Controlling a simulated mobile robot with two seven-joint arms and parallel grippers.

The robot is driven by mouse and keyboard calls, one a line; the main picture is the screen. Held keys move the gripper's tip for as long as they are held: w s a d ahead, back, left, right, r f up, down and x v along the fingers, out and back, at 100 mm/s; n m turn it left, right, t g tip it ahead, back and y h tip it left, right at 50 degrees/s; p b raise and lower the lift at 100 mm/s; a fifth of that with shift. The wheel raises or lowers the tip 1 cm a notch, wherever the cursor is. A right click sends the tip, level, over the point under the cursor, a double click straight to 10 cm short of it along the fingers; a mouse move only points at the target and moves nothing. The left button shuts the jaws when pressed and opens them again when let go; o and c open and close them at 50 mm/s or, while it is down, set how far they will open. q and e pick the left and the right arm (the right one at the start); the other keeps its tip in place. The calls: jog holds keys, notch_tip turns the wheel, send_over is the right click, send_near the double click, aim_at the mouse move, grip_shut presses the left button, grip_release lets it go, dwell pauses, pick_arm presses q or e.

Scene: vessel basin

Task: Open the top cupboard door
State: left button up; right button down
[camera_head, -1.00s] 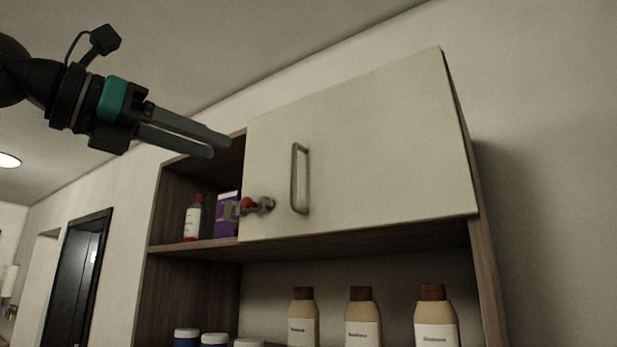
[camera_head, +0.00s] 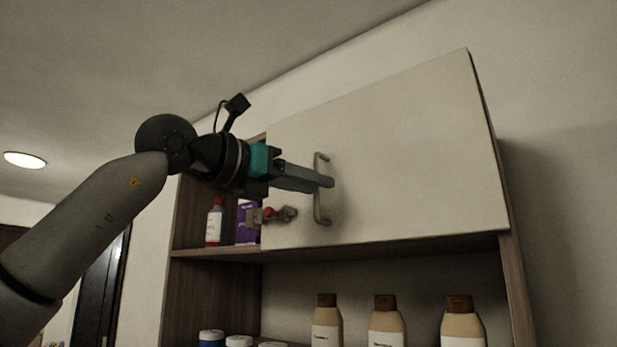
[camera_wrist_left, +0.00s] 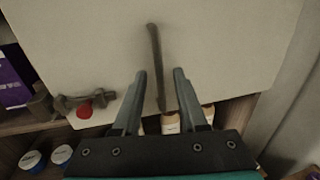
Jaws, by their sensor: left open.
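The top cupboard door (camera_head: 400,150) is a pale panel that looks shut, with a grey vertical bar handle (camera_head: 319,205) near its left edge. A small latch with a red part (camera_head: 270,214) sits at the door's lower left edge. It also shows in the left wrist view (camera_wrist_left: 84,109). My left gripper (camera_head: 330,181) is in front of the handle and hides part of it. In the left wrist view my left gripper (camera_wrist_left: 160,75) is open, and the handle (camera_wrist_left: 155,60) runs between the two finger lines. I cannot tell whether the fingers touch it. My right gripper is not in view.
An open compartment left of the door holds a red-capped bottle (camera_head: 215,222) and a purple box (camera_head: 246,222). Several brown-capped bottles (camera_head: 386,322) and white-lidded jars (camera_head: 239,341) stand below the door. The wall to the right is clear.

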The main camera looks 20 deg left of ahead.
pick_arm(q)
grip_shut()
dwell(0.3)
dwell(1.2)
